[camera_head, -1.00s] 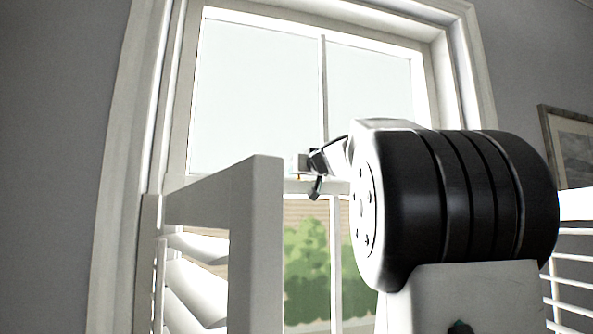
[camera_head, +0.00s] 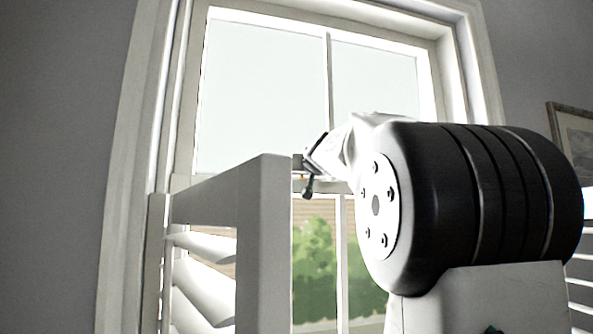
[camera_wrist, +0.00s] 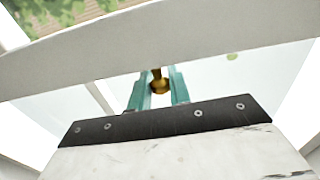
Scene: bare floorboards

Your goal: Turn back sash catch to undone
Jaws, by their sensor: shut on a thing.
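The brass sash catch (camera_wrist: 159,86) shows in the wrist view as a small rounded knob between my gripper's two teal fingers. My gripper (camera_wrist: 157,77) is shut on this knob. In the head view my gripper (camera_head: 303,174) is at the meeting rail of the window, seen small beyond my large black and white arm joint. The catch's body and its keeper are mostly hidden there, so its exact angle cannot be told. The sash window (camera_head: 265,95) has a pale upper pane, and greenery shows through the lower one.
A white shutter panel (camera_head: 262,230) stands open in front of the window's left side, its post close to my gripper. More shutter slats (camera_head: 583,270) are at the right edge. A framed picture (camera_head: 577,140) hangs on the grey wall at right.

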